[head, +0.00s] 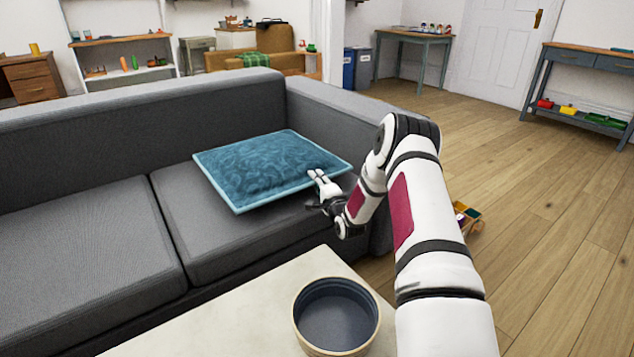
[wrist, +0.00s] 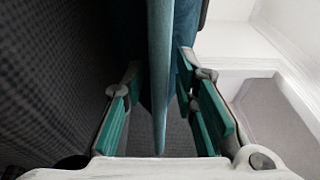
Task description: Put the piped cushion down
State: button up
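The piped cushion (head: 265,165) is a blue patterned square with a lighter blue edge. In the head view it lies nearly flat over the right seat of the grey sofa, by the armrest. Whether its underside touches the seat cannot be told. My gripper (head: 318,175) is at its front right edge. In the wrist view the cushion (wrist: 160,70) shows edge-on between the green-padded fingers of my gripper (wrist: 162,90). The lower finger is hidden in the head view.
The grey sofa (head: 85,240) has free seat room to the left. A pale table (head: 230,320) with a round dark-lined bowl (head: 336,316) stands in front. The armrest (head: 345,110) is close behind my gripper. A small toy cart (head: 468,218) is on the floor at right.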

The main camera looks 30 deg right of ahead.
jog(key=shift+r, duration=0.1)
jog(key=p+v, duration=0.5)
jog(key=v, duration=0.7)
jog(key=w+a+r+n+g+y, duration=0.25)
jog(key=a+r+n+g, duration=0.25)
jog(key=a+r+n, duration=0.4)
jog(key=s+a+r+n+g, duration=0.3)
jog(key=s+a+r+g, duration=0.2)
jog(key=s+r, duration=0.55)
jog(key=s+a+r+n+g, duration=0.2)
jog(key=s+a, duration=0.3)
jog(key=s, duration=0.8)
jog(key=s+a+r+n+g+y, duration=0.1)
jog(key=s+a+r+n+g, duration=0.2)
jog(key=s, duration=0.9)
jog(key=s+a+r+n+g, duration=0.3)
jog(key=s+a, duration=0.4)
jog(key=s, duration=0.6)
jog(key=shift+s+a+r, duration=0.15)
jog(key=shift+s+r, duration=0.2)
